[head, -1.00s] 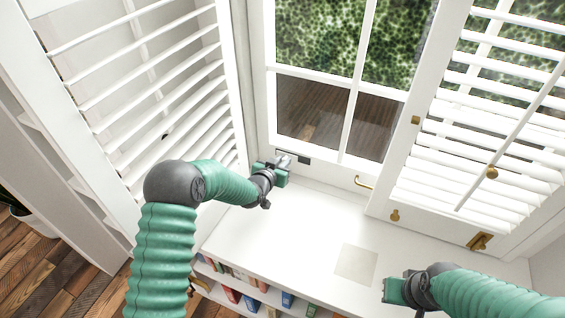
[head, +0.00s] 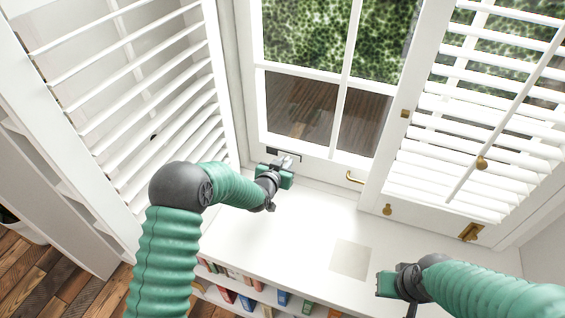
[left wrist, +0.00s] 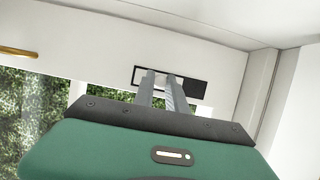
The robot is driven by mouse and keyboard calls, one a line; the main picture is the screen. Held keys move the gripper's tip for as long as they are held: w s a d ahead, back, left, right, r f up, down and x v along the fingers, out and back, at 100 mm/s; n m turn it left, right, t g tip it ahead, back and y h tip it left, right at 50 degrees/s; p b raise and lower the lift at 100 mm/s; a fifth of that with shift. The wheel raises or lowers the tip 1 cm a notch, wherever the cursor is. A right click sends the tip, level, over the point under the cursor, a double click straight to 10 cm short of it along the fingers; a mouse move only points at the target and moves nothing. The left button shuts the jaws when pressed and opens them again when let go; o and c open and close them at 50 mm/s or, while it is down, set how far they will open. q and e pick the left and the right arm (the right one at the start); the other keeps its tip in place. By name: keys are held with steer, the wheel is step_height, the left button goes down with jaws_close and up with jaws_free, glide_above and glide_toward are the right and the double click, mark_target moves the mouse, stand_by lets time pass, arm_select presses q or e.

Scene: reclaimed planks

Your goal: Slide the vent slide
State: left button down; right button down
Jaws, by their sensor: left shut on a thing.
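The vent slide (left wrist: 162,80) is a small pale piece in a dark, framed slot (left wrist: 198,88) on the white window sash's bottom rail. My left gripper (head: 284,162) is shut on the vent slide, its grey fingers on either side of it in the left wrist view (left wrist: 163,88). In the head view, the dark opening of the slot (head: 272,153) shows left of the fingers. The fingers hide part of the slide. My right gripper (head: 386,284) hangs above the sill at the lower right; its fingers cannot be made out.
A brass handle (head: 355,178) sits on the sash right of the vent. Louvred shutters stand left (head: 150,110) and right (head: 470,130). The white sill (head: 290,225) is clear apart from a pale square (head: 350,259). Books (head: 248,301) fill shelves below.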

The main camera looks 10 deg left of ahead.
arm_select(q)
steer(key=c, duration=1.6)
jaws_free()
steer(key=shift+s+d, duration=0.15)
steer(key=shift+o, duration=1)
steer(key=shift+s+r, duration=0.1)
steer(key=shift+o, duration=0.3)
steer(key=shift+d+r, duration=0.1)
steer(key=shift+d, duration=0.1)
steer(key=p+v, duration=0.1)
steer(key=v, duration=1.5)
steer(key=shift+s, duration=0.15)
steer(key=shift+p, duration=0.3)
